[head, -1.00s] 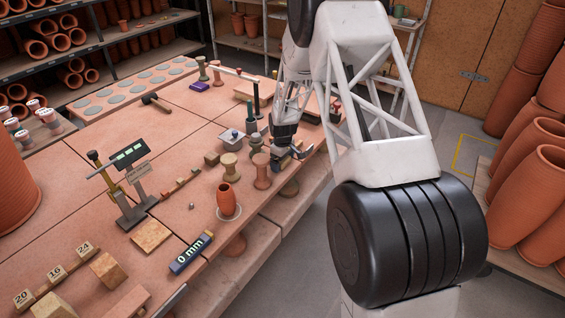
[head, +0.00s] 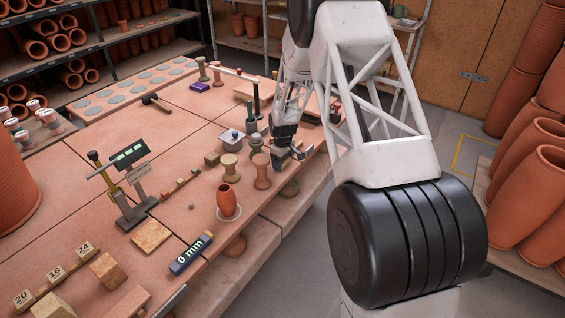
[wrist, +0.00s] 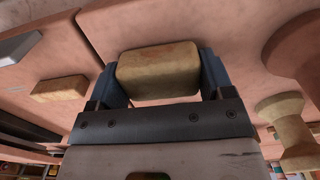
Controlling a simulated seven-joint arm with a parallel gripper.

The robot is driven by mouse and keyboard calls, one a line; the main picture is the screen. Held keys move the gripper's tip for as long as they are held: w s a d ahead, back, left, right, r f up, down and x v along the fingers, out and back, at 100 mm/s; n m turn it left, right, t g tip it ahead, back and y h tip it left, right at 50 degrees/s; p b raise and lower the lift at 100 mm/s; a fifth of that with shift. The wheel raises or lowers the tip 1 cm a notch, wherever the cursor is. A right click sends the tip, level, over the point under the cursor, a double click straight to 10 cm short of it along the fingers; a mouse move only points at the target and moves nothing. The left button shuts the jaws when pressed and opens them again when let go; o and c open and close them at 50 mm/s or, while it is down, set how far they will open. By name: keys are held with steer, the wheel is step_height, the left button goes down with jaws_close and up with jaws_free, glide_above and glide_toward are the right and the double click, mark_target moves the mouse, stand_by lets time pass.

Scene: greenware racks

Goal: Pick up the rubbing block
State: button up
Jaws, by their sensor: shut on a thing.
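The rubbing block (wrist: 158,72) is a tan block with rounded edges, seen in the wrist view. My gripper (wrist: 162,80) has its two blue-grey fingers against the block's left and right ends, shut on it. In the head view my gripper (head: 287,152) is low over the far right part of the bench, near its front edge. There the block is mostly hidden by the fingers, and I cannot tell whether it still touches the bench.
A terracotta spool (head: 262,170) and a pale spool (head: 229,166) stand just left of my gripper. A small tan block (head: 211,158) lies farther left. A terracotta cup (head: 227,198) and a "0 mm" gauge (head: 191,252) are nearer. A dark post (head: 256,100) stands behind.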

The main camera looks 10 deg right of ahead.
steer(key=shift+r, duration=0.1)
steer(key=shift+r, duration=0.65)
steer(key=shift+s+r, duration=0.2)
steer(key=shift+r, duration=0.35)
steer(key=shift+s+r, duration=0.2)
steer(key=shift+r, duration=0.35)
steer(key=s+r, duration=0.1)
steer(key=s, duration=1.4)
steer(key=shift+d+r, duration=0.15)
steer(key=shift+s, duration=0.1)
